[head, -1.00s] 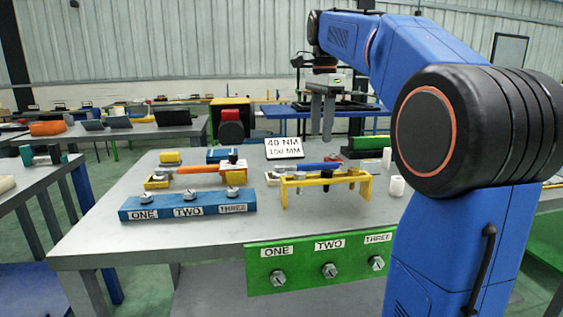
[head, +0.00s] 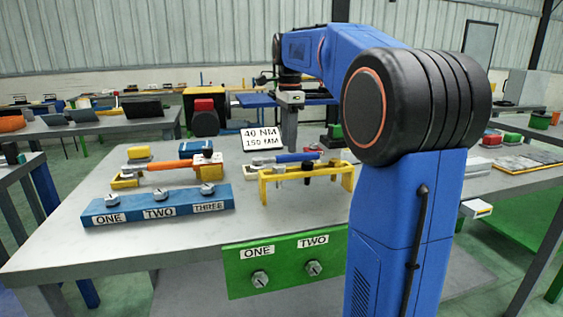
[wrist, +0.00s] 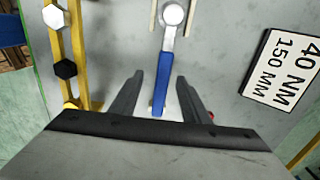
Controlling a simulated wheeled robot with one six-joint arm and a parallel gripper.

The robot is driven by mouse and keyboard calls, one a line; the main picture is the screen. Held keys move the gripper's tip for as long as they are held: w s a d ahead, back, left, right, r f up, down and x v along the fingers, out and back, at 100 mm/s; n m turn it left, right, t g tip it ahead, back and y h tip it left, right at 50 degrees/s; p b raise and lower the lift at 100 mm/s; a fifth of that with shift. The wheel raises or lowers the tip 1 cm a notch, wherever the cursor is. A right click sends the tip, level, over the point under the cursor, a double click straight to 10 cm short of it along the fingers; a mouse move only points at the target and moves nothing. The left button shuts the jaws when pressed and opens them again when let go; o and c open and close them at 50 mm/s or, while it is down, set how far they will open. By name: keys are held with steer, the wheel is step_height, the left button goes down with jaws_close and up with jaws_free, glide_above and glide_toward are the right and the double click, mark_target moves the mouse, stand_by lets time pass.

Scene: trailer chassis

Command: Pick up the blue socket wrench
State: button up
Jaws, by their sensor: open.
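The blue socket wrench (wrist: 160,88) lies on the grey bench, with its blue handle toward my gripper and its silver round head at the top of the wrist view. In the head view the blue wrench (head: 290,157) lies behind a yellow rack. My gripper (wrist: 157,75) is open. In the wrist view its two dark fingers appear on either side of the blue handle, with gaps on both sides. I cannot tell how high the fingers are above it. The handle's near end shows close to the gripper's body.
The yellow rack (head: 262,183) with sockets stands in front of the wrench. A white 40 NM sign (head: 262,139) stands behind. An orange-handled wrench (head: 178,164) and a blue block (head: 130,215) with labelled bolts are at left. A green bolt panel (head: 240,277) hangs at the front edge.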

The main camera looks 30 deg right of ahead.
mark_target(286, 155)
steer(key=shift+f, duration=0.95)
steer(key=f, duration=0.2)
steer(key=w+f, duration=0.1)
steer(key=f, duration=0.1)
steer(key=shift+a, duration=0.25)
steer(key=shift+f, duration=0.55)
steer(key=shift+c, duration=0.7)
jaws_close()
